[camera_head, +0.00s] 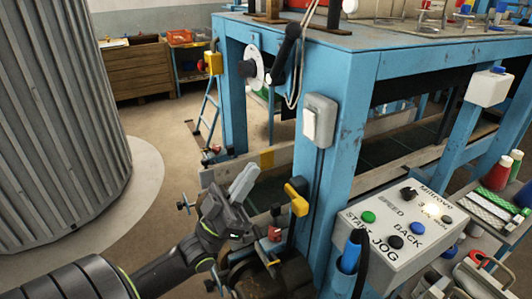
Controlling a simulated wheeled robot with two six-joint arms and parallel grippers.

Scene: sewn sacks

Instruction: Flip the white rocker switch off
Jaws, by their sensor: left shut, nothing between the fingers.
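The white rocker switch (309,125) sits in a grey housing (324,106) on the side of the blue machine post. A cable runs down from the housing. I cannot tell which way the rocker is tilted. My left gripper (248,172) is shut and empty, with its pale fingers pointing up and to the right. In the picture it is lower and to the left of the switch, apart from it. My right gripper is not in view.
A yellow handle (297,197) sticks out below the switch. A control box (400,223) with coloured buttons stands at the right. A black lever (286,54) is above left of the switch. A large ribbed grey drum (60,120) fills the left. Floor between is clear.

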